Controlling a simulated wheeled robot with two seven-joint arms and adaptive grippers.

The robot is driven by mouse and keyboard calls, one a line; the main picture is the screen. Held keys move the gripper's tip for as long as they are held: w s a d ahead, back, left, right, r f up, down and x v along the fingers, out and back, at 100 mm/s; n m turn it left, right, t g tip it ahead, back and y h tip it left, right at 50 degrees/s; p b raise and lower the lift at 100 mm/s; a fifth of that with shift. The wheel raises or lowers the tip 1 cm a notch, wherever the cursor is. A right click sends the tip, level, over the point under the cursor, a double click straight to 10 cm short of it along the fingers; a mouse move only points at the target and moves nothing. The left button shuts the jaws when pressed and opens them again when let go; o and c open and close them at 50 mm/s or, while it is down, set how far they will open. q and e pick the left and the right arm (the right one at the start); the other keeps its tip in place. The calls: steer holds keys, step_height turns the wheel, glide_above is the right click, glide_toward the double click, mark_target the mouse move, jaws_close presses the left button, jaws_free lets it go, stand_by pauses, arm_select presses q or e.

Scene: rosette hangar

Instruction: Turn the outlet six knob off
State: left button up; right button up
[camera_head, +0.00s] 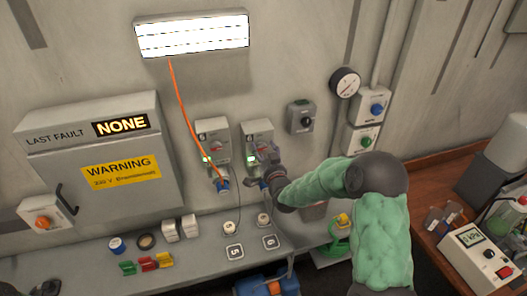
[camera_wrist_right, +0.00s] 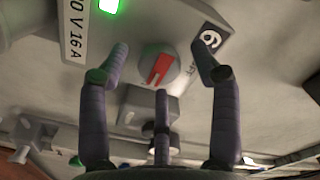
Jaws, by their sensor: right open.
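The outlet six box (camera_head: 257,128) is a grey unit on the wall, the right one of two similar boxes. In the right wrist view its red knob (camera_wrist_right: 158,68) sits on a round base, close to a black number label (camera_wrist_right: 211,39). A green light (camera_wrist_right: 108,6) glows on the box. My right gripper (camera_head: 262,158) is in front of the box and hides its knob in the head view. In the wrist view my right gripper (camera_wrist_right: 161,55) is open, one finger on each side of the knob, with gaps showing. My left gripper is out of view.
The neighbouring outlet box (camera_head: 213,133) has an orange cable (camera_head: 184,110) running to a blue plug (camera_head: 222,185). A grey switch box (camera_head: 301,117) is on the right. The shelf (camera_head: 200,262) below holds small parts and number plates. A warning cabinet (camera_head: 100,150) is at left.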

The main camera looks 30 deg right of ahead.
steer(key=c, duration=1.1)
steer(key=shift+c, duration=0.2)
